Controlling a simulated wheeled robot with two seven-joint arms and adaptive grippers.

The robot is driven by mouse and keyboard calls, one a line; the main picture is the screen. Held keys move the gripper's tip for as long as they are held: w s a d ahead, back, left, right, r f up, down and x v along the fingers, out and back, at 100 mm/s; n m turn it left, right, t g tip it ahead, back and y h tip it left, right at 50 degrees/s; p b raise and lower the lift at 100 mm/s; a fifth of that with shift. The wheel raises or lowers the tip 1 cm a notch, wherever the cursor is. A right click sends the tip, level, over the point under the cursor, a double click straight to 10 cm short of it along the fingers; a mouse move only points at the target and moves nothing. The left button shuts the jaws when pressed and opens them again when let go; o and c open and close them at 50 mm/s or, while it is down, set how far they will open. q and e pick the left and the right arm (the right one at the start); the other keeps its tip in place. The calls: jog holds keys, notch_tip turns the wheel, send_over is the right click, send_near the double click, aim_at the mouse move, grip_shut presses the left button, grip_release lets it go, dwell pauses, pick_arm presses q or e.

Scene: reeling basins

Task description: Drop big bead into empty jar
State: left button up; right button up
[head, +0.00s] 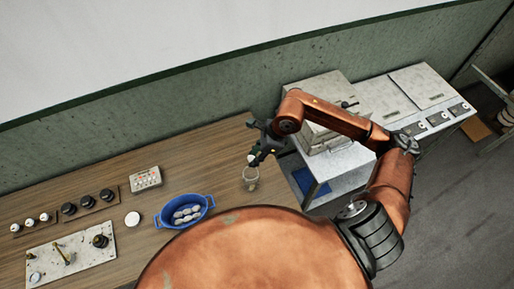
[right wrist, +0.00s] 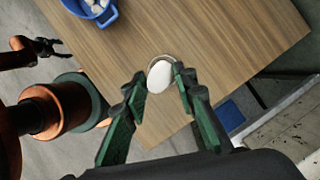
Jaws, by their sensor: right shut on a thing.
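My right gripper (head: 256,156) is shut on the big bead, a smooth white oval (right wrist: 159,76) held at its fingertips. In the head view the bead (head: 251,158) shows small, just above the glass jar. The clear jar (head: 250,178) stands on the wooden table near its right end. In the right wrist view the jar's round rim (right wrist: 165,58) shows partly behind the bead, which hides much of the opening. My left gripper (right wrist: 58,47) shows only in the right wrist view, at the upper left, away from the jar, with its fingers apart.
A blue basin (head: 160,222) with several white oval pieces stands left of the jar on the wooden table (head: 215,150). A metal bench (head: 345,160) stands right.

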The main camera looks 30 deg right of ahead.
jog(key=m, duration=0.1)
jog(key=r+m, duration=0.1)
jog(key=r+m+t+p, duration=0.1)
jog(key=shift+w+d+m+h, duration=0.15)
jog(key=shift+d+m+h, duration=0.15)
jog(key=shift+h, duration=0.1)
jog(key=shift+m, duration=0.3)
notch_tip(320, 180, down, 6)
jog(key=shift+r+b, duration=0.1)
jog(key=shift+b, duration=1)
jog(key=o, duration=0.7)
jog(key=v, duration=1.2)
